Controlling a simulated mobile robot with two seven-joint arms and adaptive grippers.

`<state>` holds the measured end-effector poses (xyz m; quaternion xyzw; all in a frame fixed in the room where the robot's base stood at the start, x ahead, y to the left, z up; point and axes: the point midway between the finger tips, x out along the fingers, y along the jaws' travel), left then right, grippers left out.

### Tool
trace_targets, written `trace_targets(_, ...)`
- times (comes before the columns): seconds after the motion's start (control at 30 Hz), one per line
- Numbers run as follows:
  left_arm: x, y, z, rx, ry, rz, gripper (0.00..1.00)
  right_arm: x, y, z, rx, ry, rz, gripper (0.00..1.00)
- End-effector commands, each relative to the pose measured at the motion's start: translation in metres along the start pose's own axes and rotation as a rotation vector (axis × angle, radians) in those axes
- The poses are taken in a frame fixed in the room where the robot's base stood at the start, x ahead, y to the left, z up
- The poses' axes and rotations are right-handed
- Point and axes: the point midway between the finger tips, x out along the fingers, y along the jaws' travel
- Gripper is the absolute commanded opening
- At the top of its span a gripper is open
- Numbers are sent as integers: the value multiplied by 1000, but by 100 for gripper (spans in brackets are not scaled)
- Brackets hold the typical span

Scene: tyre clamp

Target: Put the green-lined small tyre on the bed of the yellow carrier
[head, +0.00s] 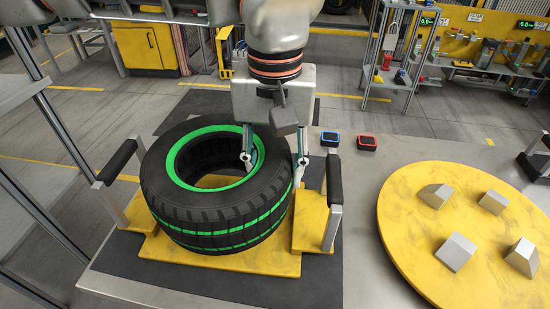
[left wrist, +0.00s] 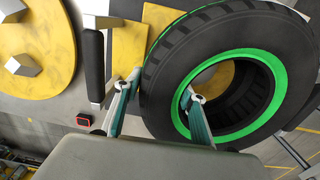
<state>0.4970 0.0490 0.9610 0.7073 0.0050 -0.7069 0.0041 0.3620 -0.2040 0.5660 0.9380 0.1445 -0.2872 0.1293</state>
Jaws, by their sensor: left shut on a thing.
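The green-lined tyre (head: 216,205) is black, with a green ring round its hole and green stripes on its tread. It lies flat over the yellow carrier (head: 225,261); I cannot tell whether its underside touches the bed. My left gripper (head: 275,163) comes down from above and is shut on the tyre's right-hand wall, one finger inside the hole and one outside. In the left wrist view the fingers (left wrist: 162,88) straddle the wall of the tyre (left wrist: 190,45), and part of the yellow carrier (left wrist: 128,45) shows beside it. My right gripper is not in view.
Black-gripped handles stand at the carrier's left (head: 119,160) and right (head: 334,178). A round yellow plate (head: 470,215) with several grey blocks lies to the right. A blue-topped button box (head: 330,139) and a red-topped one (head: 367,143) sit behind. A shelf (head: 400,50) stands further back.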

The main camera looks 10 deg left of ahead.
Motion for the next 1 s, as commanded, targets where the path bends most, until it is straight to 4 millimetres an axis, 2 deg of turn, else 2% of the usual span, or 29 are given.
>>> trace_targets(0.33, 47, 0, 0, 0, -3, 0, 0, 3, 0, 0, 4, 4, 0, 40)
trace_targets(0.63, 51, 0, 0, -1, 2, 1, 0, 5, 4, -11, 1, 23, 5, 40)
trace_targets(0.67, 53, 0, 0, 0, 0, 0, 43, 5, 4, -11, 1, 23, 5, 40)
trace_targets(0.7, 53, 0, 0, 0, 0, 0, 53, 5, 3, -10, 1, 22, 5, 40)
trace_targets(0.73, 52, 0, 0, 0, 0, 0, 57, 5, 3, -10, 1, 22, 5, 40)
trace_targets(1.0, 53, 0, 0, 0, -1, 0, 57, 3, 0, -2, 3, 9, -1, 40)
